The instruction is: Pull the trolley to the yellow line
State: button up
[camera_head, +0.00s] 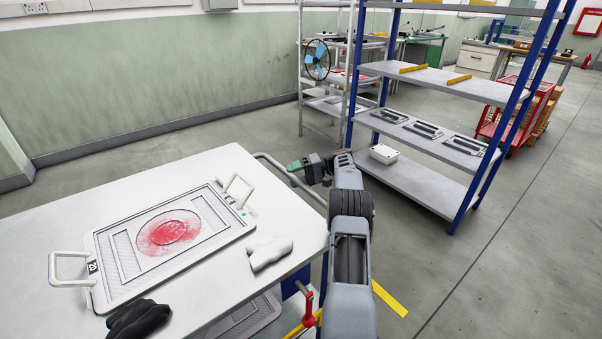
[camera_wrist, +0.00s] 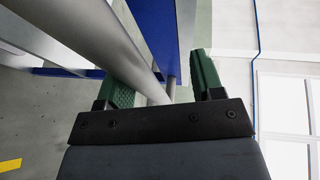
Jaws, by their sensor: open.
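The trolley has a white top (camera_head: 215,175) and stands at the left front. A grey tube handle (camera_head: 276,166) curves out from its far right side. My gripper (camera_head: 297,167), with green fingers, is at this handle. In the wrist view my gripper (camera_wrist: 163,82) is open, and the handle tube (camera_wrist: 95,45) runs between its two fingers. I cannot tell whether either finger touches the tube. A yellow line (camera_head: 390,299) shows on the floor to the right of the trolley, partly hidden by my arm. A yellow patch (camera_wrist: 10,165) also shows in the wrist view.
The trolley carries a handled tray (camera_head: 218,238) with a red-stained round, a white glove (camera_head: 268,252) and a black glove (camera_head: 140,319). A red lever (camera_head: 307,306) sits below its edge. A blue-framed shelf (camera_head: 420,183) stands beyond my gripper. Floor at the right is clear.

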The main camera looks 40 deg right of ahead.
jog(key=o, duration=0.6)
jog(key=s+r, duration=0.1)
jog(key=r, duration=0.1)
jog(key=a+r, duration=0.1)
jog(key=r, duration=0.2)
jog(key=s+r+p, duration=0.1)
jog(key=r, duration=0.1)
jog(key=shift+s+a+r, duration=0.15)
jog(key=shift+s+a, duration=0.2)
jog(key=shift+s+a+r, duration=0.1)
jog(key=shift+s+a, duration=0.15)
jog(key=s+a+r, duration=0.1)
jog(key=s+r, duration=0.1)
jog(key=s, duration=0.2)
jog(key=s+a+r, duration=0.1)
jog(key=s, duration=0.3)
jog(key=s+a+r, duration=0.1)
jog(key=s+r, duration=0.1)
jog(key=s, duration=0.2)
jog(key=shift+s+a+r+p, duration=0.1)
jog(key=shift+s+r+p, duration=0.2)
jog(key=shift+s+r, duration=0.1)
jog(key=c, duration=0.6)
jog(key=w+f, duration=0.2)
jog(key=w, duration=0.1)
jog(key=shift+w, duration=0.15)
